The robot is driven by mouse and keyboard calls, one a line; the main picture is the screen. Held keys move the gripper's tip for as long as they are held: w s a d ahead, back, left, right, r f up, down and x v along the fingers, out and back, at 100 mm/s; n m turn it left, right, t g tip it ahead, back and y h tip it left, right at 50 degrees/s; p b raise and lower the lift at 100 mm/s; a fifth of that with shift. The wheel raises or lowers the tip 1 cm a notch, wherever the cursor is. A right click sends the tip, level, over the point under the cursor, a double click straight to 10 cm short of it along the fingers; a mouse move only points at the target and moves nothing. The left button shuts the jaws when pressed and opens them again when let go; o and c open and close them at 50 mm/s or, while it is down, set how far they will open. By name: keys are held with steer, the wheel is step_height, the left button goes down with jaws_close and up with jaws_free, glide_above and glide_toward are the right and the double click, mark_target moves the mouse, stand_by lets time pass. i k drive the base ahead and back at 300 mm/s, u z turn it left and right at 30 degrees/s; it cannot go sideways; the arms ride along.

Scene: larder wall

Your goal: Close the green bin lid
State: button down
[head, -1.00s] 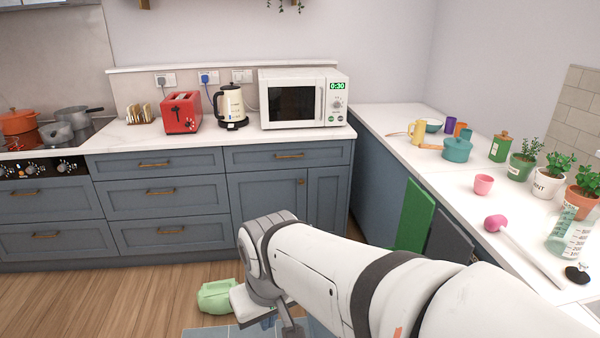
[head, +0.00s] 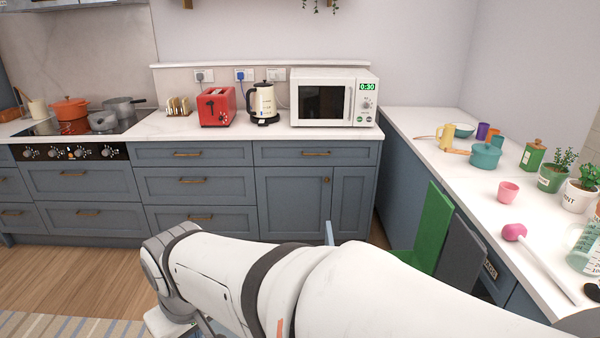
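The green lid (head: 434,229) stands raised, nearly upright, beside the front of the right-hand counter. A strip of green shows low at its left, partly behind my arm; the rest of the bin is hidden. My arm crosses the bottom of the view. Its end, with my gripper (head: 175,326), is at the lower left, well left of the lid and apart from it. The fingertips are not clearly visible, so I cannot tell whether they are open.
A dark grey raised panel (head: 461,255) stands just right of the green lid. The right counter (head: 478,198) carries a pink cup, a teal pot and plants. Blue cabinets line the back. Wooden floor (head: 75,275) is clear at the left, with a striped rug (head: 70,325) in front.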

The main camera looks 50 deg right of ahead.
mark_target(436, 214)
steer(key=i, duration=2.75)
steer(key=z, duration=4.15)
steer(key=i, duration=1)
